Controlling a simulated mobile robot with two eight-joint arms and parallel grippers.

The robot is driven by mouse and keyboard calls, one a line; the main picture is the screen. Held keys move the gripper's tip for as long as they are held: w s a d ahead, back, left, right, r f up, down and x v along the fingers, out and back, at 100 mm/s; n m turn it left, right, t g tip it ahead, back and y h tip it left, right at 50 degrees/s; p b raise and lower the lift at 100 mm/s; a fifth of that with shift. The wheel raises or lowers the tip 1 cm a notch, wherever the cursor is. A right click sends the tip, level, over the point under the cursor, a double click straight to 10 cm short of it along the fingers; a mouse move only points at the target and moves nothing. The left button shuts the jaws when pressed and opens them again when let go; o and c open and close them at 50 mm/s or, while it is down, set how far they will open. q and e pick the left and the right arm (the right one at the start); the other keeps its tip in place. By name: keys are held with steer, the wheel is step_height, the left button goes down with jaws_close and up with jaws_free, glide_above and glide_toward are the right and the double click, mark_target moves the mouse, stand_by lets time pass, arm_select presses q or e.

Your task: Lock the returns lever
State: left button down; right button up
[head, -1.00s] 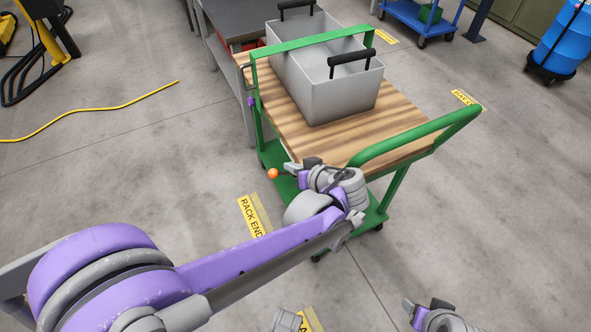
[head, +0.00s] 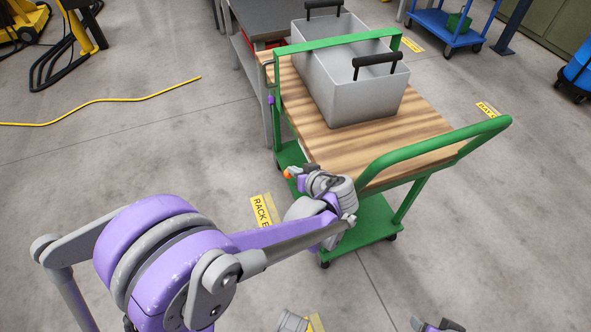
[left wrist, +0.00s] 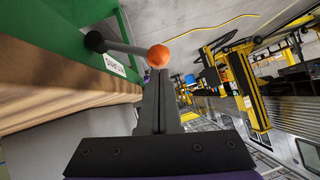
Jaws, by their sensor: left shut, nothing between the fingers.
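The lever is a grey rod (left wrist: 128,47) with an orange ball knob (left wrist: 158,56), on a black pivot (left wrist: 95,41) at the green side of the cart. A white label (left wrist: 115,66) sits beside it, its text hard to read. In the head view the orange knob (head: 287,174) shows at the cart's near left side. My left gripper (head: 294,172) is shut and empty. In the left wrist view its fingertips (left wrist: 158,78) are right against or just short of the knob; I cannot tell if they touch. My right gripper (head: 425,325) is mostly cut off at the bottom edge.
The green cart (head: 400,225) has a wooden top (head: 330,150) carrying a grey bin (head: 365,100) with black handles. A dark-topped bench (head: 260,22) stands behind left. A yellow cable (head: 110,99) lies on the floor. The floor left of the cart is open.

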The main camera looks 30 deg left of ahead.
arm_select(q)
steer(key=shift+s+f, duration=0.1)
steer(key=shift+s+a+f, duration=0.15)
steer(key=shift+n, duration=0.3)
steer(key=shift+s+a+f+n+t+h, duration=0.4)
steer(key=shift+s+a+f+t+h, duration=0.1)
steer(key=shift+s+f+t+h, duration=0.15)
step_height(320, 180, down, 11)
steer(key=s+a+n+t+h+b, duration=0.1)
steer(key=n+t+h+b, duration=0.2)
steer(key=b, duration=0.6)
steer(key=shift+n+t, duration=0.9)
steer(key=shift+t, duration=0.05)
steer(key=shift+r, duration=0.1)
